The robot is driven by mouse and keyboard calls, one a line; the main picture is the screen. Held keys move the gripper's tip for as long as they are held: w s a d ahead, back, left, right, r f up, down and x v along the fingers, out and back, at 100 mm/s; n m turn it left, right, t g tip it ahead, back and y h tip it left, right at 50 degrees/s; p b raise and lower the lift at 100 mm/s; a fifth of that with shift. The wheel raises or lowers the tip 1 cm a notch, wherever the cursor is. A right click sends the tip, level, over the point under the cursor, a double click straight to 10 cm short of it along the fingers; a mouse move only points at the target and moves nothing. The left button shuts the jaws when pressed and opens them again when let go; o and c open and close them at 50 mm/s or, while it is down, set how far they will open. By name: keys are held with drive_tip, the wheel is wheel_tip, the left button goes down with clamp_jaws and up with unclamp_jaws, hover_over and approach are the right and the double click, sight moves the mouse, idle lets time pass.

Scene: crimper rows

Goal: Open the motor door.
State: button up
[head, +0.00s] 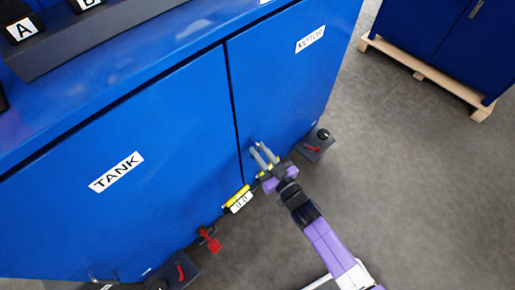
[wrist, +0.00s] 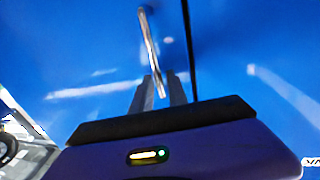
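The motor door (head: 290,80) is the right-hand door of a blue cabinet, labelled MOTOR, and it looks shut, flush with the tank door (head: 150,150). A dark seam divides them. The door's metal bar handle (wrist: 149,42) shows in the wrist view, left of the seam. My gripper (head: 259,147) is low in front of the motor door, near the seam. Its two grey fingers are apart. In the wrist view my gripper (wrist: 160,90) has the near end of the handle between its fingers in the picture. Contact with the handle cannot be told.
A yellow item with a small white label (head: 239,200) and a red-handled part (head: 210,239) sit low along the cabinet. Dark feet (head: 315,145) stick out at its base. Another blue cabinet on a wooden pallet (head: 420,70) stands at upper right. Grey floor (head: 430,190) is clear at right.

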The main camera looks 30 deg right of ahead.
drive_tip(key=shift+w, duration=0.65)
clamp_jaws()
idle(1.0)
